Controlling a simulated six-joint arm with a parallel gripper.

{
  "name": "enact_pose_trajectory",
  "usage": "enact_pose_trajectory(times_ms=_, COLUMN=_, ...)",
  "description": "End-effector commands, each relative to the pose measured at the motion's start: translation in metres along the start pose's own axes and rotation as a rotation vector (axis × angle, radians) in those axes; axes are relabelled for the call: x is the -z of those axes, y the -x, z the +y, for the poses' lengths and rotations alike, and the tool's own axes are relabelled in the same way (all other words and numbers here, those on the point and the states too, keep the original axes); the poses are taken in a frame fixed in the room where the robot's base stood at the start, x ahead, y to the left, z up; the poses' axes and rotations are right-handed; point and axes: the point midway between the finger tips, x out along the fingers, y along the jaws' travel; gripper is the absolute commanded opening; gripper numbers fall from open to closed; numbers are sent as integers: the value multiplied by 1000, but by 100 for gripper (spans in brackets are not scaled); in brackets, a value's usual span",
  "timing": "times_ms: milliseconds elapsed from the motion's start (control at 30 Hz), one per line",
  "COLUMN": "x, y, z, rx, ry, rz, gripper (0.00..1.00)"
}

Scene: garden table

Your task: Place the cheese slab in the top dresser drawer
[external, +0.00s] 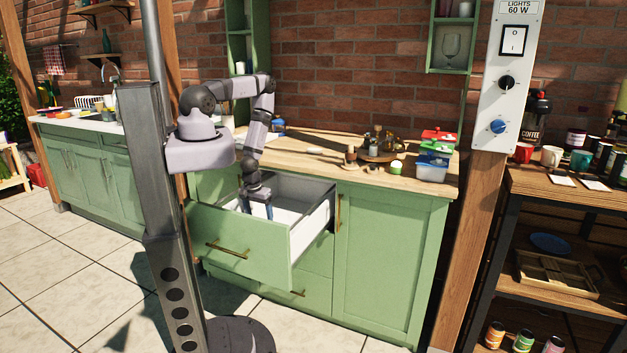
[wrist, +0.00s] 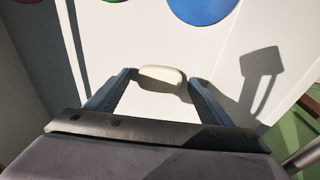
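The cheese slab (wrist: 162,76) is a small cream, rounded piece seen in the wrist view between my fingertips. My gripper (wrist: 161,77) is closed in on it from both sides, and a cast shadow lies apart on the pale surface beyond. In the external view my gripper (external: 257,211) points down inside the open top dresser drawer (external: 245,239). The slab cannot be made out there. The drawer has a green front, a brass handle and a white interior.
A blue disc (wrist: 203,7) lies on the drawer's white floor, with parts of other coloured discs at the picture's top edge. The drawer's side wall (external: 312,218) stands to the right of my gripper. Bottles and stacked boxes (external: 433,161) stand on the wooden counter.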

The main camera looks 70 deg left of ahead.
Motion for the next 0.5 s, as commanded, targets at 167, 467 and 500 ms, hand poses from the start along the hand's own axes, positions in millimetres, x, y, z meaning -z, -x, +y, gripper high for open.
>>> enact_pose_trajectory(times_ms=167, x=0, y=0, z=0, rx=0, ry=0, rz=0, gripper=74)
enact_pose_trajectory(times_ms=467, x=1, y=10, z=0, rx=0, ry=0, rz=0, gripper=74)
enact_pose_trajectory(times_ms=500, x=1, y=13, z=0, rx=0, ry=0, rz=1, gripper=74)
